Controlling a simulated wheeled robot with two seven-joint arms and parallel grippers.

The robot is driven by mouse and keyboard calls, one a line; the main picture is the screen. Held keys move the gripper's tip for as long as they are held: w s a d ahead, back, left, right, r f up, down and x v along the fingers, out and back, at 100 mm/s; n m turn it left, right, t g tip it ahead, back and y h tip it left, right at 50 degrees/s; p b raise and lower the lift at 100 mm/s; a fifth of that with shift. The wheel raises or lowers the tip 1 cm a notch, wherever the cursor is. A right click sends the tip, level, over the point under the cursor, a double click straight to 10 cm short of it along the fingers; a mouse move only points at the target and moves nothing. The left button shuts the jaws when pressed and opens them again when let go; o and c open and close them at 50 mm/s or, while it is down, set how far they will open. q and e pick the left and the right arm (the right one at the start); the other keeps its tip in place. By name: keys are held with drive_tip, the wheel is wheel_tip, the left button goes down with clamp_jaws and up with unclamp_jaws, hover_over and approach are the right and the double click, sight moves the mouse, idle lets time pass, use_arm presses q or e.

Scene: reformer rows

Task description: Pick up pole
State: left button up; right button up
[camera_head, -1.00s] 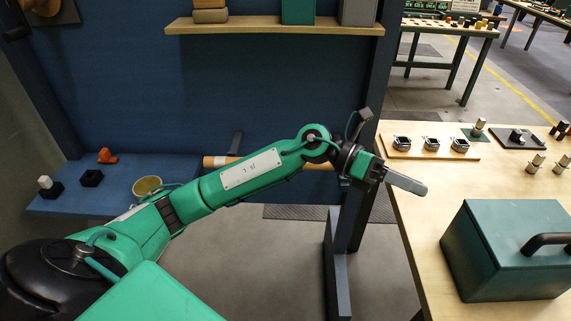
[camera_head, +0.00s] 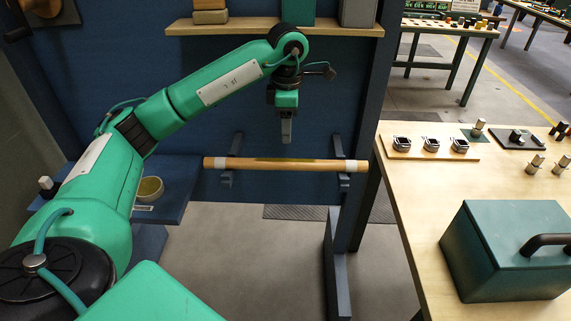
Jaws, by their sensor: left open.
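The pole (camera_head: 286,164) is a light wooden rod with a white band near each end. It lies level across two dark brackets (camera_head: 227,180) on the blue wall, in the middle of the head view. My left gripper (camera_head: 287,138) points down just above the middle of the pole, with a small gap showing in the picture. It is open and holds nothing; its fingers show nearly edge-on. How far it is from the pole in depth is hard to tell. My right gripper is not in view.
A wooden shelf (camera_head: 350,29) with blocks is above the arm. A blue side shelf (camera_head: 178,200) with a yellowish bowl (camera_head: 149,188) is at the left. A wooden table (camera_head: 405,185) with a green toolbox (camera_head: 510,250) is at the right. Floor below the pole is clear.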

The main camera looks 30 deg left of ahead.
use_arm(q)
hover_over(286, 161)
wheel_tip(286, 161, down, 6)
drive_tip(key=shift+d+r+p, duration=0.1)
drive_tip(key=shift+p, duration=0.3)
drive_tip(key=shift+f, duration=0.5)
drive_tip(key=f, duration=0.1)
drive_tip(key=f+p, duration=0.1)
drive_tip(key=f, duration=0.1)
drive_tip(key=shift+a+f+p, duration=0.25)
drive_tip(key=shift+p, duration=0.1)
drive_tip(key=shift+f, duration=0.6)
drive_tip(key=shift+r, duration=0.1)
clamp_jaws()
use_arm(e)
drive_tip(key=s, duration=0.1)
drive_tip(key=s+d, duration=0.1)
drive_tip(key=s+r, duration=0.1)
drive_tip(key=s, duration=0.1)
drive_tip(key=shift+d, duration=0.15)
